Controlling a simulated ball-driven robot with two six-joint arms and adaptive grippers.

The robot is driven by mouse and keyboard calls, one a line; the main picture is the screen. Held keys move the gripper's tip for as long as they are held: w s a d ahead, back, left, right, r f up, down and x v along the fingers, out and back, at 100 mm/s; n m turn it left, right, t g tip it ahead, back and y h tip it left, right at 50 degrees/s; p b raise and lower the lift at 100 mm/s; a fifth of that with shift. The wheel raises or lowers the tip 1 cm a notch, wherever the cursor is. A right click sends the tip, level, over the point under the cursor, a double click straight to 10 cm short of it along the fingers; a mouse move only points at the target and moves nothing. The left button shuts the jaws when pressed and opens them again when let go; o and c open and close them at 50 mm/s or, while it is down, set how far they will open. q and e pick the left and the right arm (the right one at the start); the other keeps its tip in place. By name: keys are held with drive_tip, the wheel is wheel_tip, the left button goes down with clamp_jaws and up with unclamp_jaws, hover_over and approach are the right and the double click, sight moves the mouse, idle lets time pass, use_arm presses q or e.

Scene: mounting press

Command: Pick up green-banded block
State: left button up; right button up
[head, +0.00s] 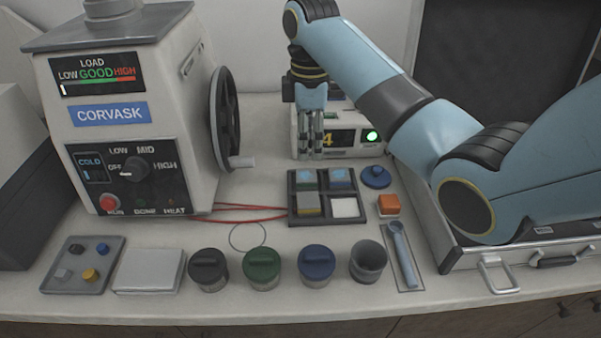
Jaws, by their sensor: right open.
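A dark four-compartment tray (325,223) sits on the bench. Its front-left compartment holds a grey block (309,201) with a yellowish band low on its front. The back-left compartment holds a block with a light blue top (308,177), and the back-right one a block with a darker blue top (341,177). The front-right compartment shows a white square (344,207). I cannot make out a clearly green band on any block. My right gripper (311,154) points down, open and empty, just behind and above the tray's back-left compartment. My left gripper is out of view.
The press (130,110) with its handwheel (222,115) stands left. A display box (345,138) is behind my gripper. An orange block (389,204) and blue knobbed disc (376,177) lie right of the tray. Lidded jars (262,268), an open cup (368,262) and a spoon (402,255) line the front.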

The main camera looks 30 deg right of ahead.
sight(306, 175)
drive_tip(key=f, duration=0.2)
drive_tip(key=shift+s+f, duration=0.25)
drive_tip(key=shift+f, duration=0.15)
drive_tip(key=shift+w+f, duration=0.1)
drive_tip(key=shift+f, duration=0.25)
drive_tip(key=shift+w+a+f, duration=0.1)
drive_tip(key=shift+f, duration=0.25)
wheel_tip(306, 175, down, 5)
drive_tip(key=shift+w+r, duration=0.15)
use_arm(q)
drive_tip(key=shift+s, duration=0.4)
use_arm(e)
drive_tip(key=c, duration=0.5)
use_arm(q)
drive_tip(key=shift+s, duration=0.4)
use_arm(e)
drive_tip(key=shift+r, duration=0.1)
clamp_jaws()
